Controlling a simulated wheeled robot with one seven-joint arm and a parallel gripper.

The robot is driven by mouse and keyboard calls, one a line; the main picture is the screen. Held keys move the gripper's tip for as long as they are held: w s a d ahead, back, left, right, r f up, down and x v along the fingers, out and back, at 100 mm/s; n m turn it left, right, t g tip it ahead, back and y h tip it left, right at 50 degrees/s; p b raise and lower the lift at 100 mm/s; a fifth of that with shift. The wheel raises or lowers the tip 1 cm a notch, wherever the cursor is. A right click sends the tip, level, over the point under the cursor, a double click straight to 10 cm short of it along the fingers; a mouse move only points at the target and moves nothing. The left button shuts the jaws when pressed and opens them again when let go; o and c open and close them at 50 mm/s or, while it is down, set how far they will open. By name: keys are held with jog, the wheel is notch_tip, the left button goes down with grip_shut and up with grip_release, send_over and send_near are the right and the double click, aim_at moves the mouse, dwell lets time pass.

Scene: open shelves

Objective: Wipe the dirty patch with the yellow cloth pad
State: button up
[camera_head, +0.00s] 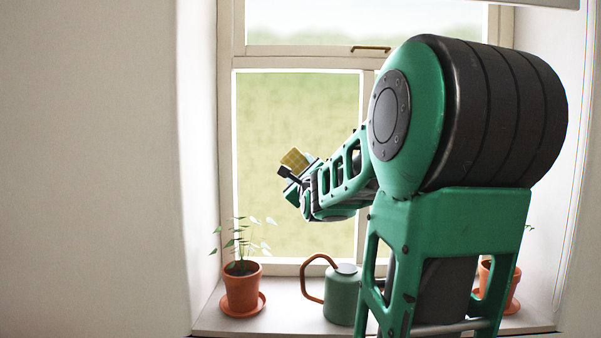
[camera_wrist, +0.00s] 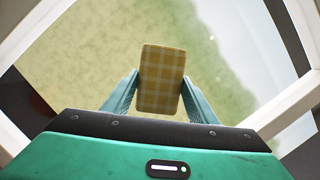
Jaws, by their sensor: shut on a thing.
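The yellow checked cloth pad (camera_head: 295,159) is in my gripper (camera_head: 289,174), in front of the lower left window pane (camera_head: 290,105). In the wrist view the pad (camera_wrist: 160,95) stands upright between the two green fingers, and my gripper (camera_wrist: 159,79) is shut on it. The pane shows through a mottled, speckled green-yellow haze; I cannot pick out a sharp edge of a dirty patch from the blurred outdoors behind. I cannot tell whether the pad touches the glass.
A potted plant (camera_head: 242,287) stands on the sill (camera_head: 215,319) at the left. A green watering can (camera_head: 341,298) with a copper handle stands in the middle. Another pot (camera_head: 513,290) is partly hidden behind my arm at the right. A brass window handle (camera_head: 371,48) sits on the frame.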

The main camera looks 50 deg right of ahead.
jog(key=shift+s+a, duration=0.1)
jog(key=shift+s+a, duration=0.95)
jog(key=shift+a, duration=0.15)
jog(key=shift+s+a, duration=0.9)
jog(key=shift+a, duration=0.2)
jog(key=shift+s, duration=0.1)
jog(key=shift+s+a, duration=0.9)
jog(key=shift+a, duration=0.2)
jog(key=shift+r, duration=0.1)
